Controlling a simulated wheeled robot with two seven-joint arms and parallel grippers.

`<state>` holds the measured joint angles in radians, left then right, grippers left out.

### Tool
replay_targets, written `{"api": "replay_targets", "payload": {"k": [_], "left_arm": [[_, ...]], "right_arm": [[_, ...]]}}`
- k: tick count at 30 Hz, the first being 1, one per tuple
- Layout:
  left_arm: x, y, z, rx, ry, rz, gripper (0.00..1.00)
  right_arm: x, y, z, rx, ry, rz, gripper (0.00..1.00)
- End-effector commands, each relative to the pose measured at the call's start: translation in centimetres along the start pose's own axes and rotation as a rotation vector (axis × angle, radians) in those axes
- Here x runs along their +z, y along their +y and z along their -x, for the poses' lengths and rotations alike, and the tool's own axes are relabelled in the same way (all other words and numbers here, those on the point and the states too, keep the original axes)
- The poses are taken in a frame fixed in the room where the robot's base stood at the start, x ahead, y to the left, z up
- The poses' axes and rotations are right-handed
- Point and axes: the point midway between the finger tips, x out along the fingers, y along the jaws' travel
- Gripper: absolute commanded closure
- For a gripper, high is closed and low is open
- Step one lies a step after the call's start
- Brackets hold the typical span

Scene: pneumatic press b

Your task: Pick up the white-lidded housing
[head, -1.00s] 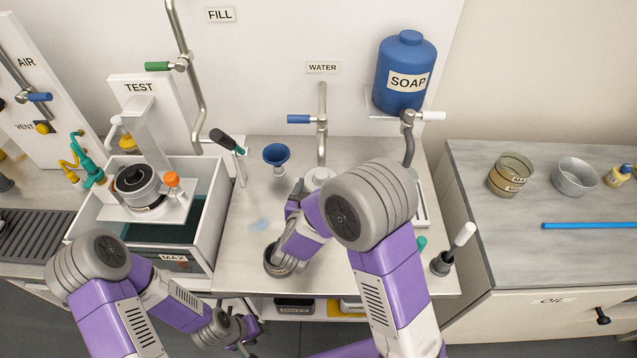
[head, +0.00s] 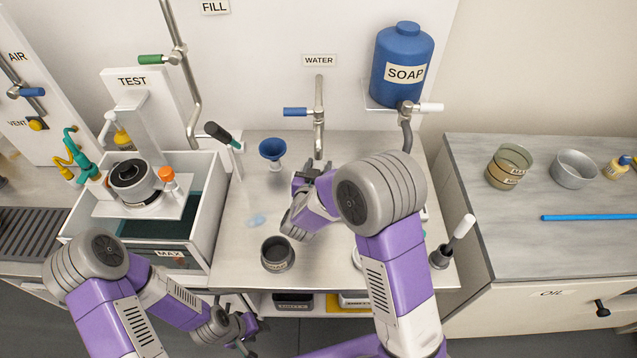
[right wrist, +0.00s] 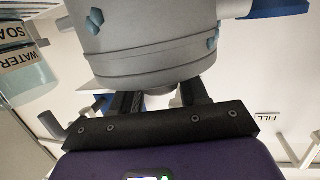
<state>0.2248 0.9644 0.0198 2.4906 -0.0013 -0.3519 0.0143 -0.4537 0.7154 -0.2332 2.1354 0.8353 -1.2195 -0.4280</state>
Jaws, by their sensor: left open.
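The housing (right wrist: 140,35) fills the upper middle of the right wrist view as a large grey cylinder with blue patches on its side. Only a little pale surface shows between the fingers at its lower edge. My right gripper (head: 318,168) is at the back of the steel counter by the water tap and covers the housing in the head view. In the wrist view the two fingers (right wrist: 165,100) stand apart and reach behind the cylinder's near edge; whether they touch it is hidden. My left gripper (head: 243,332) is open and low, in front of the counter.
A blue funnel (head: 272,150) stands left of my right gripper. A dark cup (head: 277,254) stands near the counter's front. The water tap (head: 318,115) and soap bottle (head: 403,65) are behind. The test basin (head: 204,235) is at the left.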

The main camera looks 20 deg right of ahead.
Motion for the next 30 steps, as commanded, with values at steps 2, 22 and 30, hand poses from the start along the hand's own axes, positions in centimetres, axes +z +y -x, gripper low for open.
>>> {"api": "replay_targets", "payload": {"k": [2, 22, 30], "left_arm": [[0.0, 0.0, 0.0, 0.000, 0.000, 0.000, 0.57], [0.0, 0.0, 0.1, 0.000, 0.000, 0.000, 0.57], [0.0, 0.3, 0.8, 0.000, 0.000, 0.000, 0.57]], "right_arm": [[0.0, 0.0, 0.0, 0.000, 0.000, 0.000, 0.83], [-0.3, 0.0, 0.0, -0.001, 0.004, -0.002, 1.00], [-1.2, -0.1, 1.4, -0.003, 0.003, 0.000, 1.00]]}}
